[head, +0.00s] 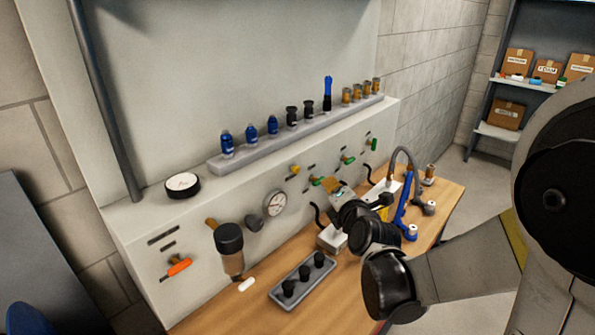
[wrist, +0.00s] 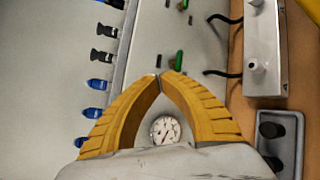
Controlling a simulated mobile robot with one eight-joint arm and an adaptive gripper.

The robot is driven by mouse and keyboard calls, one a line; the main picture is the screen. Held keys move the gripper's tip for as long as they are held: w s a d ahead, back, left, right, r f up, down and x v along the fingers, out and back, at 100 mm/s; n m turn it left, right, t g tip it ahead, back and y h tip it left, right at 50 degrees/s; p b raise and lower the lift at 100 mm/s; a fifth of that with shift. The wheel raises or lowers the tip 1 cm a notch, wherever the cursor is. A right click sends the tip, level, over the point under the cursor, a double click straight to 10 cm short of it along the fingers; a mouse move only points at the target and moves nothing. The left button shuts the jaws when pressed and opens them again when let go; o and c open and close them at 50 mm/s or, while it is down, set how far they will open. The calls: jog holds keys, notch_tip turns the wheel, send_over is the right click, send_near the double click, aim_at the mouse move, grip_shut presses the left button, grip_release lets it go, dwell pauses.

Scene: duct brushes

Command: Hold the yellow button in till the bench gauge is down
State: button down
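The yellow button (head: 295,170) is on the sloped front panel, up and right of the round gauge in the head view. I cannot make it out in the wrist view, where my fingers may cover it. The bench gauge (head: 274,203) has a white dial and also shows in the wrist view (wrist: 165,130), low between my fingers; its reading is too small to tell. My gripper (wrist: 160,75) has yellow fingers with their tips together and nothing seen between them. In the head view my gripper is small, in front of the panel, right of the button. Contact cannot be told.
Several brushes stand on a grey ledge (head: 225,163) above the panel. A second round dial (head: 183,185) lies at left. An orange-handled valve (head: 179,267), a grey tray (head: 277,294) with black pieces and a blue-handled tool (head: 402,208) are nearby. Green handles (head: 348,159) line the panel.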

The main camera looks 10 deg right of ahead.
jog(key=w+a, duration=0.4)
jog(key=w, duration=0.1)
jog(key=shift+w, duration=0.3)
jog(key=shift+w+a, duration=0.15)
dwell(1.2)
jog(key=shift+w+a, duration=0.15)
jog(key=shift+w, duration=0.05)
jog(key=shift+w+a+b, duration=0.3)
jog(key=shift+w, duration=0.15)
dwell(0.9)
dwell(1.6)
jog(key=shift+s+d, duration=0.55)
jog(key=shift+s, duration=0.25)
jog(key=s+d, duration=0.1)
jog(key=s, duration=0.1)
jog(key=s+d, duration=0.2)
dwell(0.3)
